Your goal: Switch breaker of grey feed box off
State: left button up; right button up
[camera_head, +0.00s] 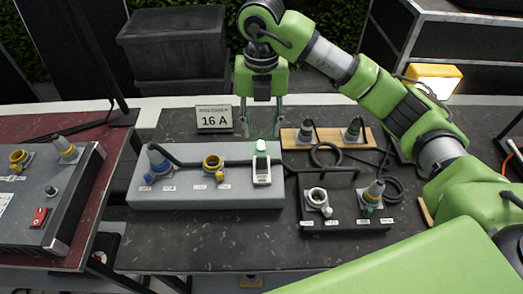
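The grey feed box (215,200) stands on the dark table in the middle. A white breaker (262,172) sits near its right end, with a small green-lit part at its top. I cannot tell the lever position for sure at this size. My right gripper (261,130) hangs pointing down, just behind and above the breaker. Its two fingers are spread apart with nothing visible between them, and it seems clear of the breaker. My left gripper is not in view.
A blue plug (158,161) and a yellow-ringed socket (213,162) are on the grey box. A "16 A" sign (214,119) stands behind it. A black box (345,210) with sockets and looped cable is at right. A darker box (50,200) with a red switch is at left.

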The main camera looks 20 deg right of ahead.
jog(key=p, duration=0.1)
send_over(262, 157)
notch_tip(262, 157, down, 6)
jog(key=shift+s+a+r, duration=0.1)
jog(key=shift+s, duration=0.05)
notch_tip(262, 157, down, 5)
jog(key=shift+r+p, duration=0.1)
jog(key=shift+p, duration=0.65)
jog(key=shift+f, duration=0.2)
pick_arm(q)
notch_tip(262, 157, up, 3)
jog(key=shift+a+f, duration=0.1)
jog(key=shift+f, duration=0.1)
pick_arm(e)
jog(key=shift+f, duration=0.2)
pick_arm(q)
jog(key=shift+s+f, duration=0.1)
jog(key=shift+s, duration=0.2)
pick_arm(e)
grip_shut()
